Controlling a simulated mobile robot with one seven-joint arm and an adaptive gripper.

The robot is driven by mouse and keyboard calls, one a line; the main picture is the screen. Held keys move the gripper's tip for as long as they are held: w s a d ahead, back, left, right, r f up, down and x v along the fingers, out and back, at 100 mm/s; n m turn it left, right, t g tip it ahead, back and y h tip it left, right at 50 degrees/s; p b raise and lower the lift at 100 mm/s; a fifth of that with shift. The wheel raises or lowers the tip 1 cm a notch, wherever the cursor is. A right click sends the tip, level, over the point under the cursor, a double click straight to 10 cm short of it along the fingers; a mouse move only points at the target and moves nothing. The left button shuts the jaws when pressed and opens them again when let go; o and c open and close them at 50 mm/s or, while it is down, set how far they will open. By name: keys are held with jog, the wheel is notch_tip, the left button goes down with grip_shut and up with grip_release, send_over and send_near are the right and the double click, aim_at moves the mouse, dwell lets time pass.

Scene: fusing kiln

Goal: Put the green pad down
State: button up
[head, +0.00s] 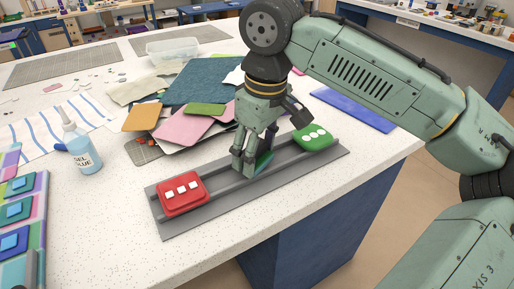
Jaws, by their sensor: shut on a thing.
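My gripper (250,163) points down over the middle of a grey two-rail track (222,209) on the white speckled table. It is shut on a green pad (264,161), mostly hidden behind the fingers, with a dark green edge showing at their right. The pad is between the red block and the green block, low over the rails. I cannot tell whether it touches them. A red block (183,203) with white squares sits at the track's left end. A brighter green block (313,145) with white round dots sits at its right end.
A glue bottle (83,148) stands at the left. Coloured sheets (186,126) lie in a pile behind the track, with a clear plastic box (173,49) farther back. A blue strip (354,110) lies at the right. The table in front of the track is clear up to its edge.

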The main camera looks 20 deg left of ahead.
aim_at(263, 162)
jog(key=o, duration=1.2)
jog(key=shift+o, duration=0.2)
notch_tip(263, 162, up, 12)
jog(key=d, duration=0.1)
jog(key=shift+s+d, duration=0.15)
jog(key=shift+s, duration=0.05)
jog(key=shift+r, duration=0.1)
